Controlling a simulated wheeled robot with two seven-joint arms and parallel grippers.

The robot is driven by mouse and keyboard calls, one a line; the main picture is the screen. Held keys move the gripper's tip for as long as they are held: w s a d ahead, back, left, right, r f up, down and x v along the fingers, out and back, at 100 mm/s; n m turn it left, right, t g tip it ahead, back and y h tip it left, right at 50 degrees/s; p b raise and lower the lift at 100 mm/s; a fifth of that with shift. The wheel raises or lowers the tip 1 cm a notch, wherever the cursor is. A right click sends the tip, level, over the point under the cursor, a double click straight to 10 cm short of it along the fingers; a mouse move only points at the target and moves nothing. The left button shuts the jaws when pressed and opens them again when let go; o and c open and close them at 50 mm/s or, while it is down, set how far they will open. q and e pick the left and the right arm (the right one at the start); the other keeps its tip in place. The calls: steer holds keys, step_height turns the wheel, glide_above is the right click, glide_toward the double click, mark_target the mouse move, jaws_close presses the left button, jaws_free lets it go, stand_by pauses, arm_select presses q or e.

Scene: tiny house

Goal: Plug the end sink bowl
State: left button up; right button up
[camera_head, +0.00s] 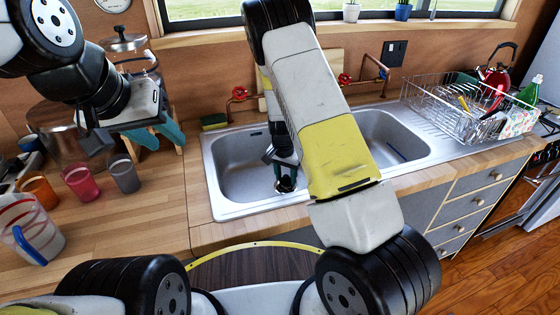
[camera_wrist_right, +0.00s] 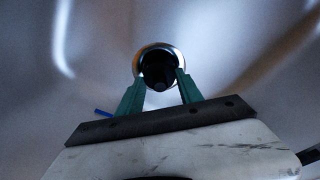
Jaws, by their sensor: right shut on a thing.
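The steel double sink (camera_head: 222,203) is set in the wooden counter. My right arm reaches down into its left bowl (camera_head: 232,170), and my right gripper (camera_head: 285,184) is low in that bowl. In the right wrist view, its green fingers (camera_wrist_right: 160,80) are shut on a black round plug (camera_wrist_right: 158,66). A shiny metal drain ring (camera_wrist_right: 140,58) shows around the plug; I cannot tell whether the plug is seated. My arm partly hides the right bowl (camera_head: 385,130). My left gripper (camera_head: 160,136) is open and empty above the counter on the left.
Orange, pink and grey cups (camera_head: 124,176) and a striped jug (camera_head: 30,232) stand on the left counter. Red taps (camera_head: 240,92) and a sponge (camera_head: 213,121) are behind the sink. A dish rack (camera_head: 460,115) stands at the right. The counter just left of the sink is clear.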

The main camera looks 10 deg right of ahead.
mark_target(284, 183)
steer(key=shift+f, duration=0.75)
stand_by(0.7)
steer(key=o, duration=1.4)
steer(key=shift+s+a+r, duration=0.1)
steer(key=shift+s+r, duration=0.05)
steer(key=shift+r, duration=1.15)
steer(key=shift+s+a+r, duration=0.15)
steer(key=shift+r, duration=1.1)
steer(key=shift+s+a+r, duration=0.1)
steer(key=shift+s+r, duration=0.05)
steer(key=shift+r, duration=1.15)
